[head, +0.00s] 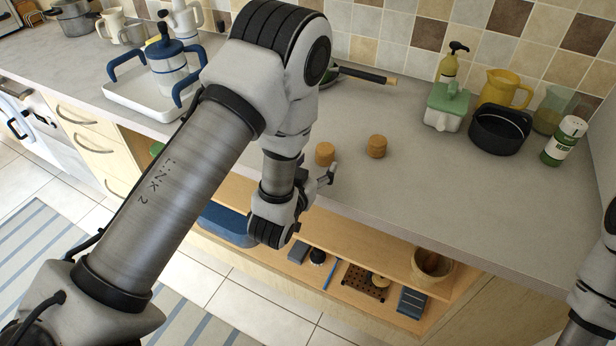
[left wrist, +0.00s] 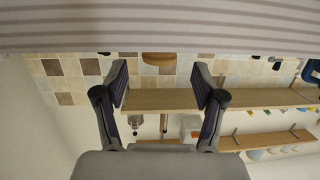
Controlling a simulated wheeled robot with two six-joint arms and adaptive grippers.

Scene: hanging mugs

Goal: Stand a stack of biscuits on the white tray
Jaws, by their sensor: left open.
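Two short brown biscuit stacks stand on the grey counter, the left stack (head: 325,153) and the right stack (head: 376,146). The white tray (head: 122,97) with blue handles is at the left and bears a white canister with a blue lid (head: 168,47). My left gripper (head: 327,178) is open and empty at the counter's front edge, close in front of the left stack. In the left wrist view, which is upside down, its fingers (left wrist: 161,85) are spread apart, and one brown stack (left wrist: 158,59) shows beyond them, between the fingertips. My right gripper is out of view.
A pan (head: 360,75) lies behind the stacks. A green-lidded box (head: 447,107), yellow jug (head: 503,88), black pot (head: 499,130) and green-labelled shaker (head: 565,141) stand at the right. Open shelves (head: 395,262) lie below.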

